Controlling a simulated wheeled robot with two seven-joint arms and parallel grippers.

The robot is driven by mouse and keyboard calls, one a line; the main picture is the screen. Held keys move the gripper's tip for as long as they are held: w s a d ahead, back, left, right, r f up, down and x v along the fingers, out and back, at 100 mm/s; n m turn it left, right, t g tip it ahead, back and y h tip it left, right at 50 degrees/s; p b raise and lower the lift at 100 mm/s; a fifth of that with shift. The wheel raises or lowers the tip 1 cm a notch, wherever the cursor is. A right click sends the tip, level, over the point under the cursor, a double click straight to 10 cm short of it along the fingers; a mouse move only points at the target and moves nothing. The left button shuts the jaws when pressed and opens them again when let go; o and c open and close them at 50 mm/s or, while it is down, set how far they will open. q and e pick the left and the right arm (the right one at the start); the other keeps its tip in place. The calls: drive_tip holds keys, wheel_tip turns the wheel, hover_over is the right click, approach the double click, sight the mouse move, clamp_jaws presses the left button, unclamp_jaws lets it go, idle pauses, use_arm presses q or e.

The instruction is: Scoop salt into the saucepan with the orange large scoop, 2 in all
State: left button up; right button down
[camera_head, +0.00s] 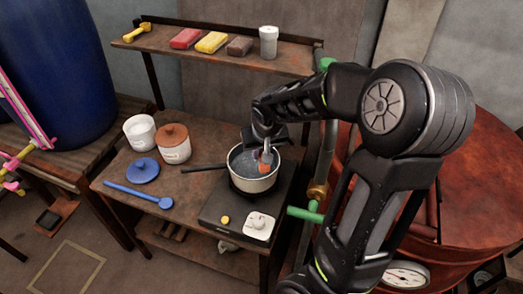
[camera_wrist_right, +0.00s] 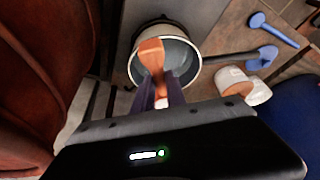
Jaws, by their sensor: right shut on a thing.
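The saucepan (camera_head: 262,183) stands on a hotplate, its dark handle pointing left. It holds a greyish liquid (camera_wrist_right: 180,52). My right gripper (camera_head: 266,148) is over the pan, shut on the orange large scoop (camera_head: 264,168). In the right wrist view the scoop (camera_wrist_right: 151,56) points away from the fingers, its bowl over the pan's opening. I cannot tell whether salt is in it. An open white tub (camera_head: 140,143) with white contents, perhaps the salt, stands at the left of the table. My left gripper is not in view.
A white jar with a brown lid (camera_head: 173,132) stands beside the tub. The hotplate (camera_head: 215,207) has knobs. A shelf (camera_head: 215,54) runs behind; a copper vat (camera_head: 475,185) stands at right.

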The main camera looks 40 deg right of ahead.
drive_tip(key=shift+n, duration=0.3)
drive_tip(key=shift+w, duration=0.3)
drive_tip(key=shift+s, duration=0.1)
drive_tip(key=shift+r, duration=0.1)
